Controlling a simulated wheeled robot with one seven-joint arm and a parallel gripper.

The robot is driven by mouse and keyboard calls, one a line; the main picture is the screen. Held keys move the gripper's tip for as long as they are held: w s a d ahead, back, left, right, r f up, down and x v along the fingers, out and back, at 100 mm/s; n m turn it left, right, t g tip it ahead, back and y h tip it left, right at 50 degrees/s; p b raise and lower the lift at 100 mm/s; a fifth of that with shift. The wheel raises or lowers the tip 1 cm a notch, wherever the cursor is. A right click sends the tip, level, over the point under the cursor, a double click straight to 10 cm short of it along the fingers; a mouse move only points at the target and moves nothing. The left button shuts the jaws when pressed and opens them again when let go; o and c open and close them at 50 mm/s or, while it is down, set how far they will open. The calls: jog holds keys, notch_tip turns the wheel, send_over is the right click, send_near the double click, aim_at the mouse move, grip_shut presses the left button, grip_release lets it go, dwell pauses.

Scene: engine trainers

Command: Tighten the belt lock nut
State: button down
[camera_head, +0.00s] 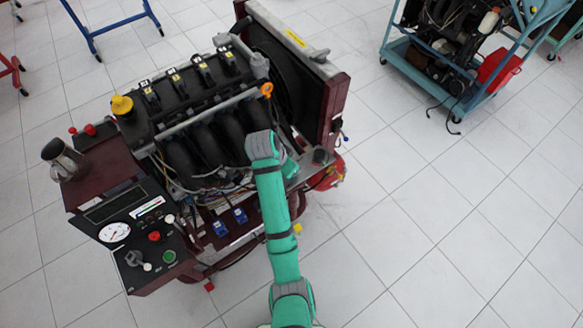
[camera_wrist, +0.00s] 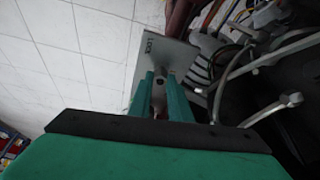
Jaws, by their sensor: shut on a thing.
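Dark hoses and grey metal arms (camera_wrist: 270,112) lie close to the right of the fingers. The radiator frame (camera_head: 333,110) stands at the engine's right end. A control panel (camera_head: 150,245) is at its front left. Tiled floor is clear on the right, before a teal cart (camera_head: 450,85).

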jog(key=shift+w+r, duration=0.15)
jog(key=shift+w, duration=0.05)
dwell(0.4)
jog(key=c, duration=1.8)
grip_release()
jog(key=shift+o, duration=0.8)
jog(key=shift+s, duration=0.1)
